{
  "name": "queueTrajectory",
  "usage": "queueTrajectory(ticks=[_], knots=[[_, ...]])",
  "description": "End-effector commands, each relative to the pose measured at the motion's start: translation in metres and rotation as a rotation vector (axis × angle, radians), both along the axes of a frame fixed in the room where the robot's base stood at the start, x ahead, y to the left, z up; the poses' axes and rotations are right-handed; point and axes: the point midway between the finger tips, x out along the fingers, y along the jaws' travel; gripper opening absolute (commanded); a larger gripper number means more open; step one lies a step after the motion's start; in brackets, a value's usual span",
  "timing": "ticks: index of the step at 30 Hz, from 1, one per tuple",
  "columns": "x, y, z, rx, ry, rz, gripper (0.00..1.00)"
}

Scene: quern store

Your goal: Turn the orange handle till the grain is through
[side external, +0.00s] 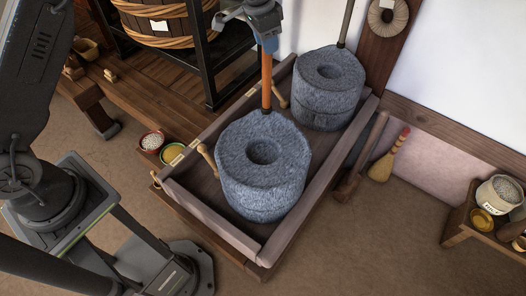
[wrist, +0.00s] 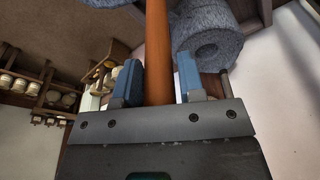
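The near grey millstone (side external: 240,180) stands in a wooden tray (side external: 215,235), with a dark hole in its top where I can make out no grain. The orange handle (side external: 266,85) rises upright from the stone's far edge. My gripper (side external: 268,42) is at the handle's upper end. Any flour in the tray is too small to tell.
A second millstone (side external: 328,85) with a dark grey handle (side external: 345,22) stands behind in the same tray. A bowl of pale grain (side external: 152,141) and a yellow bowl (side external: 173,154) sit left of it. A brush (side external: 385,162) leans at the right, near a low bench with a pot (side external: 499,193).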

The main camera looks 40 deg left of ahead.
Motion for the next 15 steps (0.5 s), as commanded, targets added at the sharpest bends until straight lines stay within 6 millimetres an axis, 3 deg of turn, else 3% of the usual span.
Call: queueTrajectory(ticks=[4, 15], knots=[[0.0002, -0.0003, 0.0, 0.0, -0.001, 0.0, 0.5], [0.001, -0.0009, 0.0089, -0.001, -0.005, -0.001, 0.51]])
